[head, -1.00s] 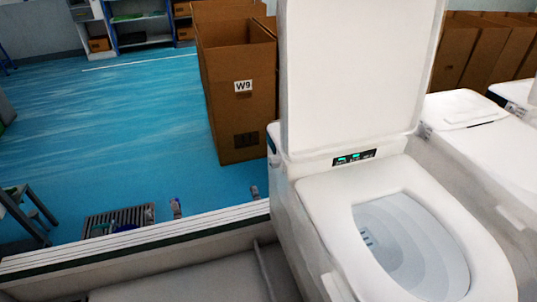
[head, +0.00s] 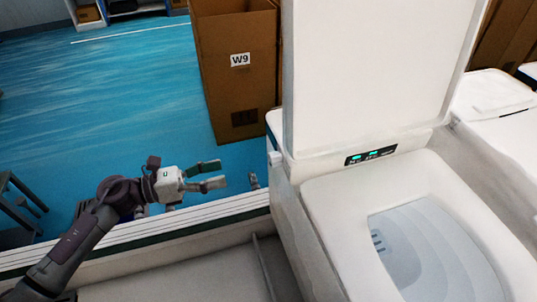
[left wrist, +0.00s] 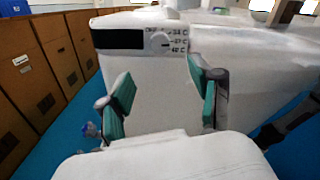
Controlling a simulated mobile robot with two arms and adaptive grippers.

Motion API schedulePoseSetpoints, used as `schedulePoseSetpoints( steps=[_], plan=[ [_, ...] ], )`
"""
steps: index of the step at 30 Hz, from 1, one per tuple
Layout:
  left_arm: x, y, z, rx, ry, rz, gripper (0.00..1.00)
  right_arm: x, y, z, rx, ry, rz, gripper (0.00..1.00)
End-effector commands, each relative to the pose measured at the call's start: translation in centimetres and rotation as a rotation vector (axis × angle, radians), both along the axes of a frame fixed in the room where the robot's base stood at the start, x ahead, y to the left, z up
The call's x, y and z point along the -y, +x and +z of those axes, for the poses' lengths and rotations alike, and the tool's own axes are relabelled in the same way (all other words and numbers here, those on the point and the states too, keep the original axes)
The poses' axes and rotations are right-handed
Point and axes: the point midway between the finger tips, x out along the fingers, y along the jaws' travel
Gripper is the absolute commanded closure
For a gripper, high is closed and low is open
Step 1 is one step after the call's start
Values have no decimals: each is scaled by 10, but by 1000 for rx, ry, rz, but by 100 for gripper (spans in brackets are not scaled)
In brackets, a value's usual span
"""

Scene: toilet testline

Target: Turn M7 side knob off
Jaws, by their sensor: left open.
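The white toilet (head: 320,165) stands at the right in the head view, its lid up and its seat down. No M7 label is readable. A small white knob (head: 275,158) sticks out of its left side near the top. In the left wrist view the round white knob (left wrist: 160,41) sits beside a dark display, with temperature marks to its right; its pointer is too small to read surely. My left gripper (head: 221,174) is open and empty, left of the knob and apart from it. Its green-padded fingers (left wrist: 160,76) show below the knob in the wrist view.
A brown box marked W9 (head: 238,85) stands on the blue floor behind the toilet's left side. A white-edged rail (head: 170,230) runs below my left arm. Another white toilet (head: 495,105) stands at the right. Open floor lies at the left.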

Motion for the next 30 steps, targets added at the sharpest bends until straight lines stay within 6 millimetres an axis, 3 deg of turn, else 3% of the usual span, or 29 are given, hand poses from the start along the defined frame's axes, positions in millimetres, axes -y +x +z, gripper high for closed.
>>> schedulePoseSetpoints(
  steps=[3,6,15,21,30],
  plan=[
    [20,6,5,-1,-5,-2,36,-4,-23,10,-34,4,1,60],
    [41,13,6,-4,-8,0,36,-6,-29,18,-44,6,2,60],
    [98,32,5,-7,-8,3,36,-5,-10,40,-16,6,3,60],
    [118,39,2,-6,-6,4,36,-2,-5,45,-6,3,3,60],
    [122,40,0,-7,-5,5,36,1,-12,45,-17,-2,3,60]
  ],
)
